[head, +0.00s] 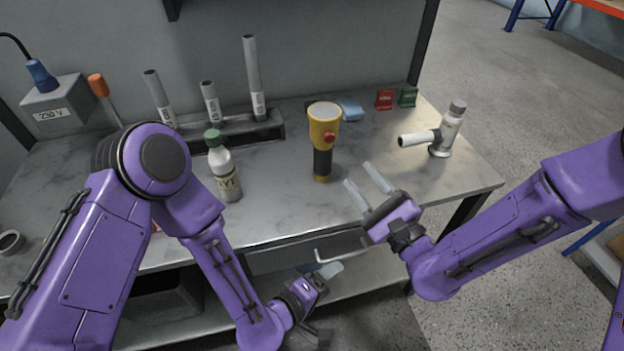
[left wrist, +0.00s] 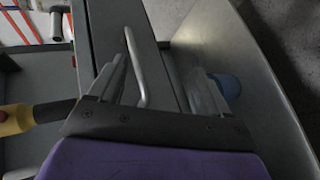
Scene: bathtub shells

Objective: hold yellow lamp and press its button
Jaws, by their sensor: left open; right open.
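The yellow lamp (head: 325,122) stands upright on the workbench, with a black grip below its yellow head and a red button (head: 330,138) on the head's side. It also shows lying across the left edge of the left wrist view (left wrist: 18,120). My right gripper (head: 366,183) is open and empty, to the right of the lamp's lower part and apart from it. My left gripper (head: 328,300) is open, low in front of the bench edge and below the lamp. In the left wrist view its fingers (left wrist: 160,85) are spread, with a metal handle showing between them.
The workbench (head: 275,200) has a drawer handle (head: 338,255) at its front. A green-capped bottle (head: 224,170) stands left of the lamp, and a white device (head: 440,135) to its right. Behind are labelled tubes (head: 252,80) in a rack, a blue sponge (head: 350,108) and small boxes (head: 385,99).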

